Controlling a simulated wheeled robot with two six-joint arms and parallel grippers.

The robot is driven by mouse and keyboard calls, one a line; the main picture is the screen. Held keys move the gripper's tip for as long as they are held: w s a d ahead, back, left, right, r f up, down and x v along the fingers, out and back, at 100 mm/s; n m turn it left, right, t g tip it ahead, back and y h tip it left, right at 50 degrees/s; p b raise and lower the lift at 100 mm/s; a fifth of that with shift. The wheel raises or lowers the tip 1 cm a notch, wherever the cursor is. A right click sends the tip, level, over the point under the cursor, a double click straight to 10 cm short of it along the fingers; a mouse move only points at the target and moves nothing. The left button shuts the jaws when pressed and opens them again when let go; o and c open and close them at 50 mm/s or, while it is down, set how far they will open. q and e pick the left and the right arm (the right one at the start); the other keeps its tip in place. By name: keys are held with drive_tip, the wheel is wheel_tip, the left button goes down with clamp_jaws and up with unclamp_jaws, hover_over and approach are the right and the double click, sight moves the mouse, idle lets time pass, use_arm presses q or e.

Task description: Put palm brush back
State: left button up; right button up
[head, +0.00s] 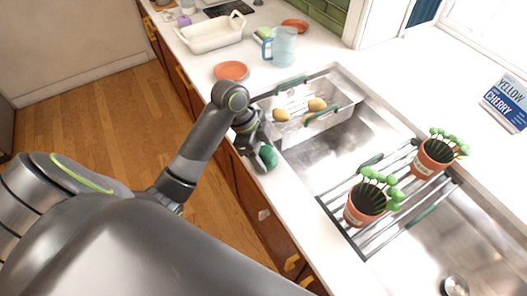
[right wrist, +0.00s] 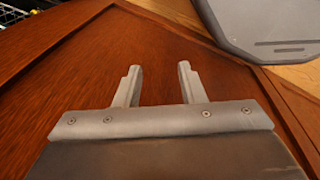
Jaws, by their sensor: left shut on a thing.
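My left gripper (head: 258,142) is shut on a dark green rounded thing (head: 268,157), which looks like the palm brush. It is held over the counter's front edge, just left of the sink. The gripper hides part of it, so its bristles cannot be made out. My right gripper (right wrist: 158,82) shows in the right wrist view with its two fingers apart and nothing between them. It faces a brown wooden panel (right wrist: 80,75).
A basket (head: 345,117) with yellow items sits in the sink. Two potted plants (head: 364,204) (head: 433,157) stand on a rack over the sink. A blue-handled pitcher (head: 284,47), terracotta saucers (head: 231,71) and a white dish (head: 212,35) stand farther back on the counter.

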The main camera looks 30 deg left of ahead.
use_arm(q)
drive_tip(key=o, duration=0.9)
drive_tip(key=shift+f, duration=0.1)
drive_tip(key=shift+r, duration=0.25)
drive_tip(key=v, duration=1.1)
drive_tip(key=shift+a+r+p, duration=0.2)
drive_tip(key=shift+r+p, duration=0.2)
